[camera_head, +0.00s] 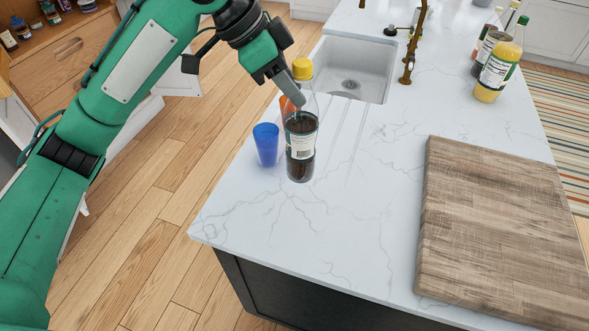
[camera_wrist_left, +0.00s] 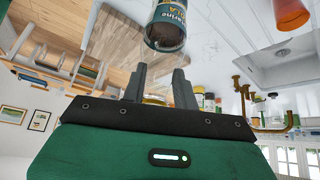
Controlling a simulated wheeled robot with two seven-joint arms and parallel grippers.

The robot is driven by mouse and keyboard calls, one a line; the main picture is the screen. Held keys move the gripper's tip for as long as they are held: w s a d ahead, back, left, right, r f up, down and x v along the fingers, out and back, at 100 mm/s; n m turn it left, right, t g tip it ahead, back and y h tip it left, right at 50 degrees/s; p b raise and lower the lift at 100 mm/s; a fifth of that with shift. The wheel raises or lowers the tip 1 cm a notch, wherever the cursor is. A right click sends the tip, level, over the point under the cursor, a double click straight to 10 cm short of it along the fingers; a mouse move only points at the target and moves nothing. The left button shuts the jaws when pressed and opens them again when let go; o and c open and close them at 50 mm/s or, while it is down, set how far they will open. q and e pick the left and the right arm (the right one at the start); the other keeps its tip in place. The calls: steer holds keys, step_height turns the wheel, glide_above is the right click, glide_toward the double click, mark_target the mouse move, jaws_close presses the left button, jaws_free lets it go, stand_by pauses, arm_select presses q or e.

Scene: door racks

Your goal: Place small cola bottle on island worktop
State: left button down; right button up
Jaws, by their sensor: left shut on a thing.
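The small cola bottle (camera_head: 301,147), clear with dark liquid, a pale label and a yellow cap (camera_head: 302,69), is upright over the island worktop (camera_head: 270,215), near its left edge. I cannot tell whether its base touches the surface. My left gripper (camera_head: 299,88) reaches in from the upper left and is shut on the bottle's upper part. In the left wrist view the two fingers (camera_wrist_left: 158,86) show, with the bottle's label (camera_wrist_left: 166,28) beyond them. My right gripper is not in view.
A blue cup (camera_head: 266,145) stands close left of the bottle, and an orange cup (camera_head: 288,107) is partly hidden behind it. A sink (camera_head: 352,68) with a brass tap (camera_head: 410,55) lies behind. A wooden board (camera_head: 500,220) is at right. Several bottles (camera_head: 499,68) stand at the back right.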

mark_target(291, 158)
arm_select(q)
step_height(291, 158, down, 12)
steer(key=shift+r+p, duration=0.2)
steer(key=shift+p, duration=1)
steer(key=shift+f, duration=0.95)
step_height(291, 158, down, 3)
steer(key=shift+f+p, duration=0.15)
steer(key=shift+p, duration=0.45)
steer(key=shift+f, duration=0.25)
steer(key=c, duration=1.1)
jaws_free()
